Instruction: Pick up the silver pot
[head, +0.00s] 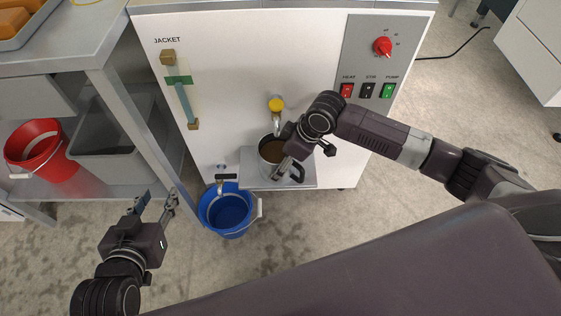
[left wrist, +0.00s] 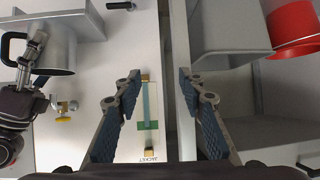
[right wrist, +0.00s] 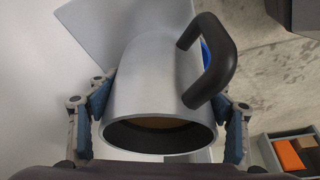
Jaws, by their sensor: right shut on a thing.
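The silver pot (head: 270,150) has a black handle and brown contents, and it stands at a small grey shelf on the front of the white machine, below a yellow-knobbed tap. In the right wrist view the pot (right wrist: 155,85) fills the middle, with a finger on each side of its body. My right gripper (right wrist: 160,115) is shut on the pot; in the head view it partly hides the pot. Whether the pot touches the shelf I cannot tell. My left gripper (head: 156,203) is open and empty, left of the blue bucket; its spread fingers show in the left wrist view (left wrist: 160,90).
The grey shelf (head: 308,172) juts from the machine (head: 240,60). A blue bucket (head: 228,212) stands on the floor below a lower tap. A red bucket (head: 40,150) and a grey bin (head: 105,150) sit on the rack at left. Floor at lower middle is clear.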

